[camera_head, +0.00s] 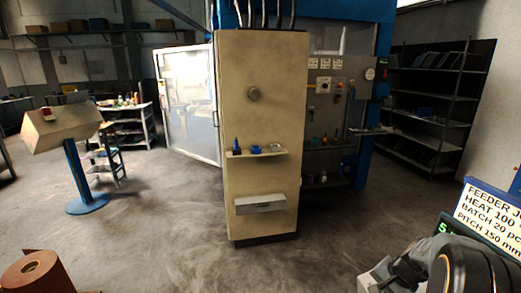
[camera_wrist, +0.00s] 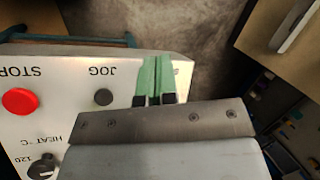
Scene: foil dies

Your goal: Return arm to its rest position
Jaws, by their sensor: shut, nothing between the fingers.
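My gripper (camera_wrist: 158,62) shows in the wrist view as two green fingers with black bases, lying close together with nothing between them. It is over a white control panel (camera_wrist: 55,115), near the black JOG button (camera_wrist: 103,97). I cannot tell whether the fingertips touch the panel. The panel also has a red STOP button (camera_wrist: 20,101) and a HEAT knob (camera_wrist: 43,168) beside the number 120. In the head view, part of my dark arm shows at the bottom right; my fingers cannot be made out there.
A blue-edged sign (camera_head: 487,225) with HEAT, BATCH and PITCH text stands beside my arm. A beige cabinet (camera_head: 260,125) with small shelves stands mid-room. A brown roll (camera_head: 38,273) is at the bottom left, and a slanted console (camera_head: 62,127) on a blue post stands left. Floor (camera_head: 165,225) between them is clear.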

